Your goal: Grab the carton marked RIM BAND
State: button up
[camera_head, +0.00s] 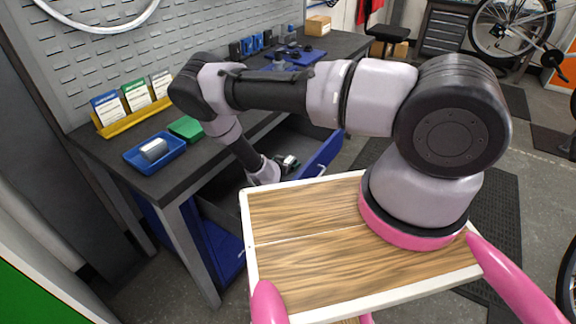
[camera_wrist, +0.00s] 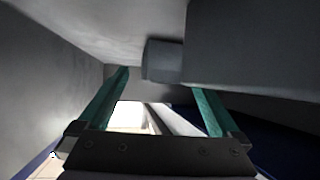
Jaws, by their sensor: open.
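I cannot read the marking RIM BAND in either view, so I cannot tell which thing is that carton. My gripper (camera_head: 272,170) is down inside the open blue-fronted drawer (camera_head: 322,158) under the workbench. In the wrist view its two teal fingers stand apart, and the gripper (camera_wrist: 162,82) is open with nothing visibly clamped. A small grey block-like thing (camera_wrist: 162,60) shows in shadow just beyond the fingertips. A larger grey surface (camera_wrist: 255,45) fills the upper right there. Small dark and pale shapes beside my gripper in the head view are too small to name.
The dark workbench (camera_head: 110,150) carries a blue tray (camera_head: 135,160) with a grey item, a green box (camera_head: 186,127) and a yellow rack (camera_head: 130,122) of packets. A brown carton (camera_head: 318,25) stands at the far end. Drawer walls are close around my gripper.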

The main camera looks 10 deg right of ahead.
grip_shut()
dwell(0.3)
